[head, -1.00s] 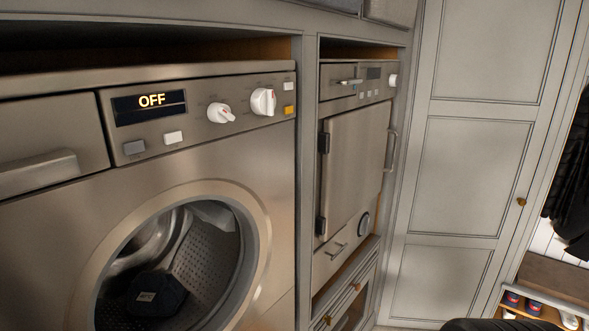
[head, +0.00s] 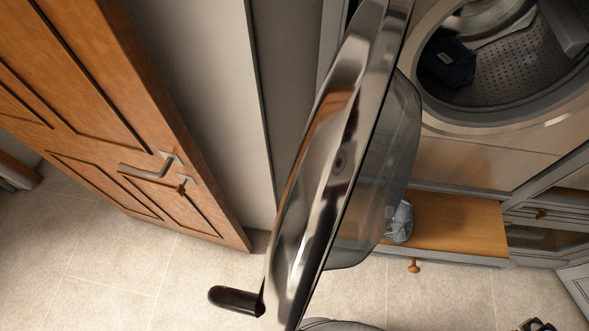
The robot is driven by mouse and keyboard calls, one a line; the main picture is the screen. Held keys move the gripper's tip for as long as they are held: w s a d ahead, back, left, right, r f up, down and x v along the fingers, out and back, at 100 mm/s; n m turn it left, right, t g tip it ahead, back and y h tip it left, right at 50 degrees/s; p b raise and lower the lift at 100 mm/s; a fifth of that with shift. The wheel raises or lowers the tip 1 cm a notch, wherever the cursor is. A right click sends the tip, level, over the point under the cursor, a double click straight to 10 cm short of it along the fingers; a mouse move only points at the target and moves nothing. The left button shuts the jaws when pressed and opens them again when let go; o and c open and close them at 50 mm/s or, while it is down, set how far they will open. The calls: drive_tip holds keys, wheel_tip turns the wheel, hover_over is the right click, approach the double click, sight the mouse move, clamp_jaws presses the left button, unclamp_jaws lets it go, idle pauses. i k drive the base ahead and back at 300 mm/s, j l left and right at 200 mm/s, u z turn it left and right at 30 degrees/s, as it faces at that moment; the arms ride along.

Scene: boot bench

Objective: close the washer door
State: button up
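The washer door (head: 318,170) stands wide open in the middle of the head view, seen nearly edge-on. It has a shiny metal rim and a smoky glass bowl (head: 385,180) on the side facing the washer. A dark rounded bar (head: 237,299), which looks like its handle, sticks out to the left near its lower end. The washer (head: 480,155) is at the upper right, with its round opening uncovered. A dark cloth item (head: 447,62) lies inside the drum.
A wooden door (head: 95,110) with a metal lever handle (head: 150,168) stands at the left. A low wooden-topped drawer unit (head: 450,228) with a clear bag-like item (head: 400,222) is below the washer. Tiled floor (head: 130,265) lies open at lower left.

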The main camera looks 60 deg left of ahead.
sight(363, 72)
drive_tip(key=k+j+u, duration=0.7)
drive_tip(key=k+j, duration=0.15)
drive_tip(key=j, duration=0.25)
drive_tip(key=k+l+z, duration=0.15)
drive_tip(key=l, duration=0.25)
drive_tip(key=k+j, duration=0.05)
drive_tip(key=k, duration=0.05)
